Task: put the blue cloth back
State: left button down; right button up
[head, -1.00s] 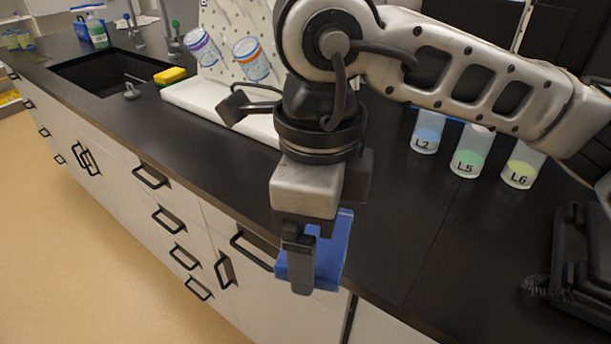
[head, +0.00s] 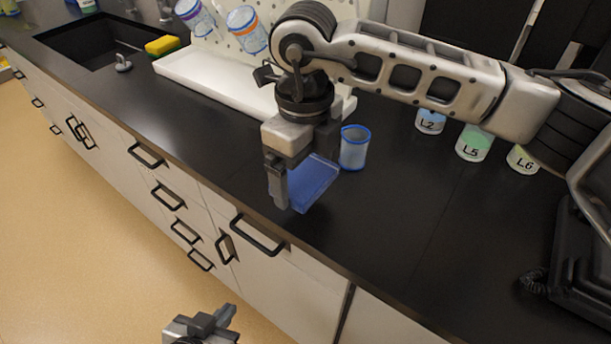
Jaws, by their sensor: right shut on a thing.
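The blue cloth (head: 314,181) is a flat blue piece hanging at a tilt over the black counter. My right gripper (head: 287,187) is shut on the blue cloth and holds it near the counter's front edge. Part of the cloth is hidden behind the fingers. My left gripper (head: 205,328) is low at the bottom edge, in front of the cabinets and away from the cloth. Its fingers are partly cut off, and I cannot tell whether they are open.
A blue-rimmed cup (head: 355,148) stands just right of the cloth. Cups labelled L2 (head: 430,122), L5 (head: 474,143) and L6 (head: 522,159) stand further right.

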aim_at(306, 183)
jog(key=shift+w+f, duration=0.65)
jog(key=shift+f, duration=0.15)
notch_tip(306, 183, down, 3)
jog(key=shift+w+f+p, duration=0.1)
jog(key=shift+w+p, duration=0.05)
jog(key=shift+p, duration=0.55)
jog(key=shift+f, duration=0.1)
jog(key=shift+f+b, duration=0.2)
jog(key=shift+b, duration=0.15)
jog(key=o, duration=0.7)
jog(key=shift+r, duration=0.1)
